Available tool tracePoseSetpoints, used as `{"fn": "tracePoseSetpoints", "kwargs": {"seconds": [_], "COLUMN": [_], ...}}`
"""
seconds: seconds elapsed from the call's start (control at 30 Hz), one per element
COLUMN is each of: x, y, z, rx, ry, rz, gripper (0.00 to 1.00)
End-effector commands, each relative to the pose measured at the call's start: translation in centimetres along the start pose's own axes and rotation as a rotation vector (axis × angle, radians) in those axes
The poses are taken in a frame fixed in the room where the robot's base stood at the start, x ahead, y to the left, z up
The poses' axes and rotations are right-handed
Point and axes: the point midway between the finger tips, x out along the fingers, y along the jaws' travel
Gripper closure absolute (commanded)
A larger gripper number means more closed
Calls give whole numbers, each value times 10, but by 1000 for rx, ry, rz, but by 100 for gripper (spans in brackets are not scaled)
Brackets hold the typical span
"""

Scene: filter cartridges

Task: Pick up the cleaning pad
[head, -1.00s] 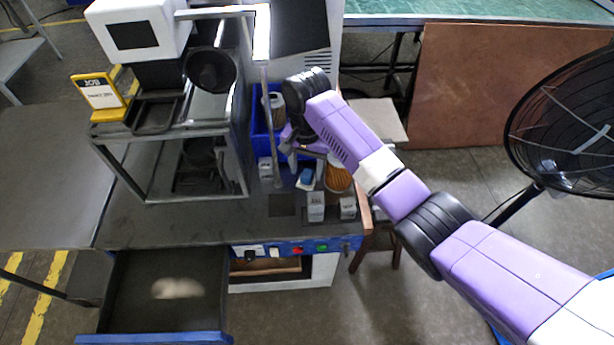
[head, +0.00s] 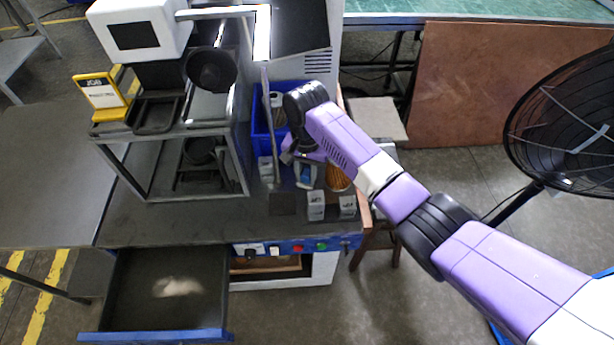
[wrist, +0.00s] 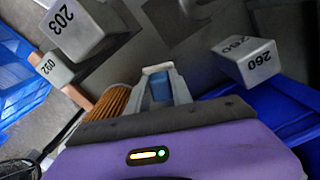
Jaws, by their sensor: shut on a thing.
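The cleaning pad is a small blue piece (wrist: 160,88) seen between my gripper's pale fingers in the wrist view. My gripper (head: 305,178) is shut on it, over the bench top near the orange pleated filter. In the head view the fingers cover much of the pad. I cannot tell whether the pad is clear of the bench.
An orange pleated filter (head: 337,178) stands just right of my gripper. Grey numbered blocks (head: 316,206) stand near the bench's front edge, and a blue bin (head: 262,130) is behind. A metal rack (head: 170,190) is at left. An open drawer (head: 125,300) juts out below.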

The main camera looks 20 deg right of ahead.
Motion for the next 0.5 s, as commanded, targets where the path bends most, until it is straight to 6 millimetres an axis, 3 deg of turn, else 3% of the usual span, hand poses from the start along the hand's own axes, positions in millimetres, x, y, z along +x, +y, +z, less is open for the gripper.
{"fn": "tracePoseSetpoints", "kwargs": {"seconds": [0.33,0.5], "x": [-8,-37], "y": [1,1], "z": [4,3], "rx": [0,0], "ry": [1,2], "rz": [-2,-3], "gripper": [100,100]}}
